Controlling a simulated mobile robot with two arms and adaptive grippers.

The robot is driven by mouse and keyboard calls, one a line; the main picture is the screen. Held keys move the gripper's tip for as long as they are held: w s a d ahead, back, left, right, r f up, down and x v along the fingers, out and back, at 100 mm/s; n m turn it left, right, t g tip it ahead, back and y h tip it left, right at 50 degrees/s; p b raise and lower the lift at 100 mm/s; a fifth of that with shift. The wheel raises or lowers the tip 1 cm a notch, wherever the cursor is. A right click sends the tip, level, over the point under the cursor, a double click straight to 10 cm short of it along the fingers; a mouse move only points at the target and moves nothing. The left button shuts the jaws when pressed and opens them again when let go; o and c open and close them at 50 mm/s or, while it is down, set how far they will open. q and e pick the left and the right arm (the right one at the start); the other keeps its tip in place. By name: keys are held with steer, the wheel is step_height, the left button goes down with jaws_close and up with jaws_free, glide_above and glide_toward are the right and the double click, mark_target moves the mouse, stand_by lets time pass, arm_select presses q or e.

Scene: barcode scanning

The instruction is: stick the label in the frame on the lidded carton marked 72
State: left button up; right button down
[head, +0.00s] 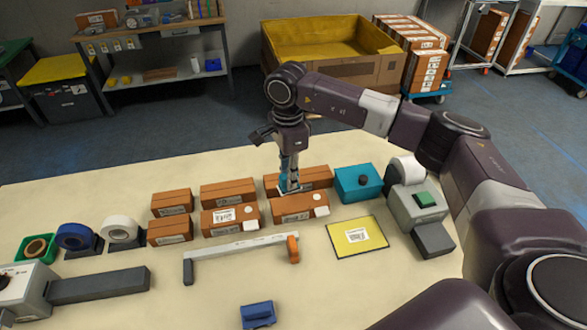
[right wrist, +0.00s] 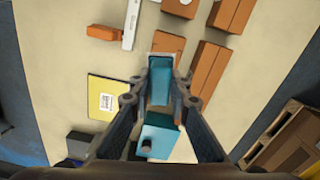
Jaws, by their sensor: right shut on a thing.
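My right gripper (head: 289,172) is shut on a teal block-shaped tool, which shows between the fingers in the right wrist view (right wrist: 160,85). The tool has a pale flat end. It is held upright over the front right carton (head: 299,208), which has a printed label on its front and a white round spot on top. I cannot tell whether the tool touches it. Other brown cartons stand beside and behind, including the front middle carton (head: 229,220). No number 72 is legible. A yellow mat (head: 340,245) bears a white label (head: 357,236). My left gripper is out of view.
A teal box with a dark knob (head: 352,187) and a grey device with a green top (head: 418,208) stand right of the cartons. A grey bar with an orange end (head: 240,248) lies in front. Tape rolls (head: 76,237) stand left.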

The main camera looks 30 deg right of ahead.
steer(key=shift+w+d+f+m, duration=0.25)
steer(key=shift+d+f+m, duration=0.4)
steer(key=shift+d+m, duration=0.35)
steer(key=b, duration=0.3)
glide_above(294, 203)
steer(key=shift+f, duration=2.85)
steer(key=shift+f+b, duration=0.45)
steer(key=shift+f, duration=0.2)
steer(key=shift+f, duration=0.1)
steer(key=shift+r+p, duration=0.3)
steer(key=shift+r, duration=0.65)
steer(key=shift+r+p, duration=1.3)
steer(key=shift+r, duration=1.4)
